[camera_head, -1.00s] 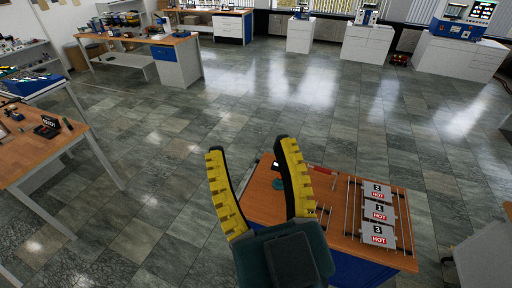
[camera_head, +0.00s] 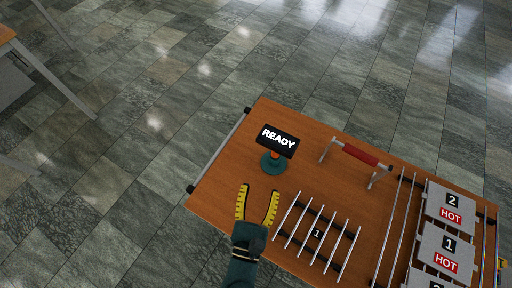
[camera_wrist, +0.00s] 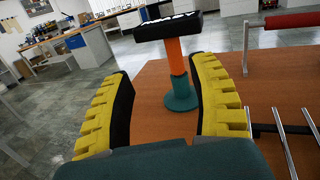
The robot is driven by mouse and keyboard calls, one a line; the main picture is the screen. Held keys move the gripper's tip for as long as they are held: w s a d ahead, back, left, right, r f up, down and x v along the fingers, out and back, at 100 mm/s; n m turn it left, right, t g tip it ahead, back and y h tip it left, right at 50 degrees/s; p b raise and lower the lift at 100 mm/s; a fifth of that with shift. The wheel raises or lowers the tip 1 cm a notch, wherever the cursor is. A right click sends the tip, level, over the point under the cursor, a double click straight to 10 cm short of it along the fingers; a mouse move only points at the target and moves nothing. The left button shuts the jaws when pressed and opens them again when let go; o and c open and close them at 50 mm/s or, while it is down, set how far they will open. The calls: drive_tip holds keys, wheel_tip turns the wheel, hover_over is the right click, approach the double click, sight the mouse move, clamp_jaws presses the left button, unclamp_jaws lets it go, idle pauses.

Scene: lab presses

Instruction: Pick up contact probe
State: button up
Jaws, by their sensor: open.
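A red cylindrical bar (camera_head: 360,155) lies across two metal posts near the table's far edge; it may be the contact probe, but I cannot be sure. Its left end also shows at the top right of the wrist view (camera_wrist: 292,22). A black READY display (camera_head: 278,140) stands on an orange post with a round teal base (camera_head: 272,163). My gripper (camera_head: 257,190) is open and empty, its yellow-padded fingers near the display's base. In the wrist view the post (camera_wrist: 176,58) shows between the fingers, ahead of them, with no visible contact.
The wooden table (camera_head: 225,180) also holds a slotted metal rack (camera_head: 317,235) marked 1, right of my gripper. Numbered HOT plates (camera_head: 448,208) lie on rails at the right. Bare wood lies left of the display. Another table (camera_head: 8,38) stands far left.

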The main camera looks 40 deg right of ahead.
sight(277, 147)
drive_tip(key=shift+m+g, duration=0.3)
drive_tip(key=x, duration=0.5)
drive_tip(key=f+x, duration=0.1)
drive_tip(key=x, duration=0.4)
drive_tip(key=s+d+f+b+x, duration=0.1)
drive_tip(key=x, duration=0.4)
drive_tip(key=shift+f, duration=0.2)
drive_tip(key=shift+w+d, duration=0.1)
drive_tip(key=shift+w, duration=0.05)
clamp_jaws()
